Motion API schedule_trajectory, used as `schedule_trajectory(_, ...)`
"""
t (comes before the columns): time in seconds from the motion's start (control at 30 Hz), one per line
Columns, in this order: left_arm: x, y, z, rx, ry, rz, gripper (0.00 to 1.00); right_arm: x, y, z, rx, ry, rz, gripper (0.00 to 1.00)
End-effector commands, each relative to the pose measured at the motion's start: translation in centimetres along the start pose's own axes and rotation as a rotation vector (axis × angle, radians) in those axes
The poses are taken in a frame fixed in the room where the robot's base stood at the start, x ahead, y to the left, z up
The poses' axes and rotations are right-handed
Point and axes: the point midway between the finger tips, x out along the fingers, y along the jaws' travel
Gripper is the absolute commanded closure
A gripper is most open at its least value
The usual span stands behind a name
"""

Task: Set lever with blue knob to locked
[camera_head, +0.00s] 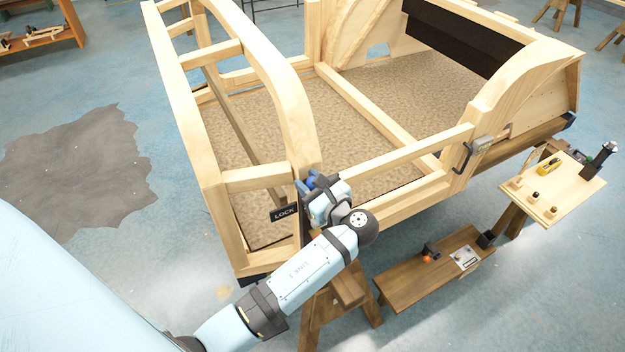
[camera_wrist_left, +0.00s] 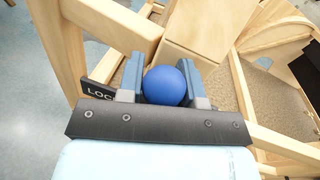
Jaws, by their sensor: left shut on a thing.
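The blue knob (camera_head: 311,182) of the lever is at the front post of the wooden body frame in the head view. In the left wrist view the round blue knob (camera_wrist_left: 165,86) sits between the two fingers of my left gripper (camera_wrist_left: 163,82). My left gripper (camera_head: 309,187) is shut on the knob. A black sign reading LOCK (camera_head: 284,213) is just left of the gripper. In the left wrist view the sign (camera_wrist_left: 97,92) is partly hidden by the gripper. The lever's shaft is hidden, so its exact angle cannot be told. My right gripper is not in view.
The wooden body frame (camera_head: 400,207) surrounds the gripper, with a beam running right to a metal latch (camera_head: 481,145). A low bench (camera_head: 415,285) and a small table (camera_head: 575,190) with tools stand at the right. The floor at the left is open.

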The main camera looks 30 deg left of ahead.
Motion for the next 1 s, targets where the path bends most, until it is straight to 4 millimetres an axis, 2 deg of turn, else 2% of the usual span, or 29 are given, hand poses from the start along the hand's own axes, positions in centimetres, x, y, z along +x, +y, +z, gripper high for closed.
schedule_trajectory(0.13,0.2,1.2,-0.2,-0.180,0.039,0.002,1.00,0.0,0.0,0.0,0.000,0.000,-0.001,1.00)
schedule_trajectory(0.3,0.4,1.8,-0.4,-0.303,0.062,0.002,1.00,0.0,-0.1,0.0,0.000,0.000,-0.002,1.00)
schedule_trajectory(0.63,0.4,1.9,-0.4,-0.321,0.065,0.001,1.00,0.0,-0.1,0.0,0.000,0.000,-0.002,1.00)
schedule_trajectory(0.67,0.4,1.9,-0.4,-0.321,0.065,0.001,0.60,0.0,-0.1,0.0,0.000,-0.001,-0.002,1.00)
schedule_trajectory(0.7,0.4,1.9,-0.4,-0.321,0.065,0.001,0.57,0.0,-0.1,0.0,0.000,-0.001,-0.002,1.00)
schedule_trajectory(1.0,0.4,1.9,-0.4,-0.320,0.064,0.001,0.57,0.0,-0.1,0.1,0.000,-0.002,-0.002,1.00)
